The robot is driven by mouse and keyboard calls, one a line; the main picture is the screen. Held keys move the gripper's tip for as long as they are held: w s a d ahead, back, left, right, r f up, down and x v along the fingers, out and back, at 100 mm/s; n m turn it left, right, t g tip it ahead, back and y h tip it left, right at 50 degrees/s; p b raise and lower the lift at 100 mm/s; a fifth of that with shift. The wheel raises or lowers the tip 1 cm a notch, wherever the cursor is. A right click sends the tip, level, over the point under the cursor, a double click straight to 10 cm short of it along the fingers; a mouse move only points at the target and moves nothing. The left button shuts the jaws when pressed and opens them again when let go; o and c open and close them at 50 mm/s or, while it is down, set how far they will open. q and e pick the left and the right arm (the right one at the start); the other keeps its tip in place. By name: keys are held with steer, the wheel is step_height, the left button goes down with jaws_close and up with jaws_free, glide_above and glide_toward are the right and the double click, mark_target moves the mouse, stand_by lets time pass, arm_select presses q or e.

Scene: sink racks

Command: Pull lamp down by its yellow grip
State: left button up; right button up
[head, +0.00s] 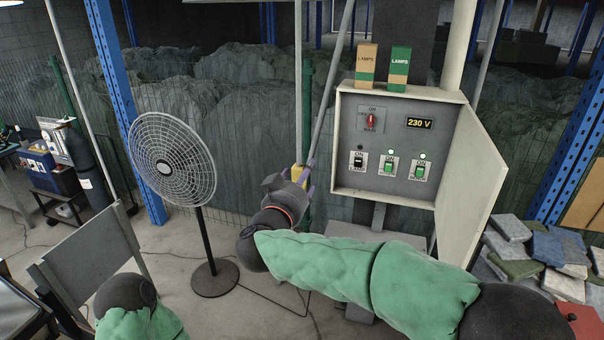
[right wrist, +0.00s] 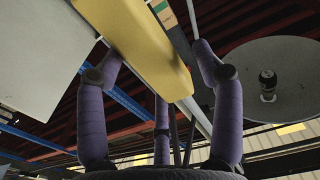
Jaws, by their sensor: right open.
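The yellow grip (head: 297,172) sits at the lower end of a slanted grey pole (head: 332,90) in the head view. My right gripper (head: 301,178) is at the grip, with its purple fingers open around it. In the right wrist view the grip (right wrist: 150,50) runs between the open fingers, with a gap visible beside the right-hand finger. Contact with the grip cannot be told. A round pale lamp shade with a dark bulb socket (right wrist: 267,86) hangs overhead in the right wrist view. My left gripper is out of view; only part of that arm shows at the lower left.
An open electrical box (head: 400,140) with switches and a 230 V display stands right of the grip, its door (head: 475,165) swung out. Two lamp cartons (head: 398,70) stand on top. A standing fan (head: 172,160) is on the left. Wire fencing is behind.

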steer(key=shift+w+d, duration=0.2)
steer(key=shift+w, duration=0.25)
steer(key=shift+c, duration=0.3)
